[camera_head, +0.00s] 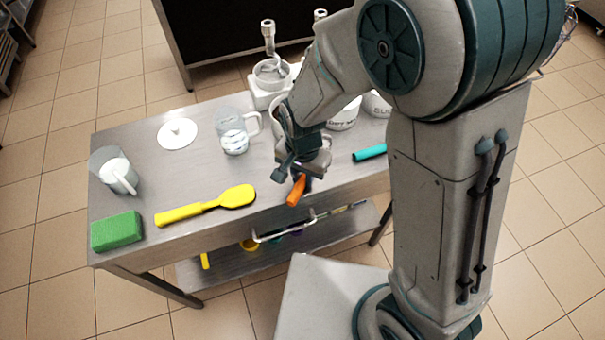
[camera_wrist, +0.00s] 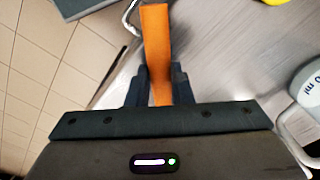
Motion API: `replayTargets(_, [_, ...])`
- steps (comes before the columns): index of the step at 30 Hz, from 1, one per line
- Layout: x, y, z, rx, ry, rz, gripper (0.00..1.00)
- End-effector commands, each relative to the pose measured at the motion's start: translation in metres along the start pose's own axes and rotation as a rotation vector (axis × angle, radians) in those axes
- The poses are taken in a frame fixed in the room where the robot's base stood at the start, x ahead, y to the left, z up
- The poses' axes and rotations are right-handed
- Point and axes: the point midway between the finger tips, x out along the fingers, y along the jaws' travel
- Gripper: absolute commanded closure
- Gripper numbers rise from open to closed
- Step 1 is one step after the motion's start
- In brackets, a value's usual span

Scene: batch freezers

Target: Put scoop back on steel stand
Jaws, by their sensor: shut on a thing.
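My gripper (camera_head: 303,178) is over the front part of the steel table (camera_head: 270,200), right of the yellow spatula. It is shut on an orange handle (camera_head: 297,191), which I take to be the scoop's. In the wrist view the orange handle (camera_wrist: 157,45) stands between the two dark fingers (camera_wrist: 159,88) and reaches past them. The scoop's head is not visible in either view. I cannot tell whether the held piece touches the table. I cannot make out a separate steel stand apart from the steel table.
A yellow spatula (camera_head: 207,205), green sponge (camera_head: 117,231), clear jugs (camera_head: 117,176) (camera_head: 233,133) and a white lid (camera_head: 177,133) occupy the tabletop's left. A teal handle (camera_head: 369,153) and white tubs (camera_head: 343,118) are on the right. A bent metal bar (camera_head: 285,232) shows at the front edge.

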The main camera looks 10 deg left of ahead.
Motion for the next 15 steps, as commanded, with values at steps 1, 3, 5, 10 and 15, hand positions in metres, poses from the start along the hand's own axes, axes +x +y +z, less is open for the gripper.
replayTargets(1, [0.0004, 0.0000, -0.0002, 0.000, 0.000, 0.000, 1.00])
replayTargets(3, [0.0030, 0.0000, -0.0001, 0.000, 0.000, 0.000, 1.00])
replayTargets(5, [0.0041, 0.0001, -0.0001, 0.000, 0.000, 0.000, 0.77])
replayTargets(10, [0.0029, 0.0001, -0.0001, 0.000, 0.000, 0.000, 0.58])
replayTargets(15, [0.0025, 0.0001, -0.0001, 0.000, 0.000, 0.000, 0.58])
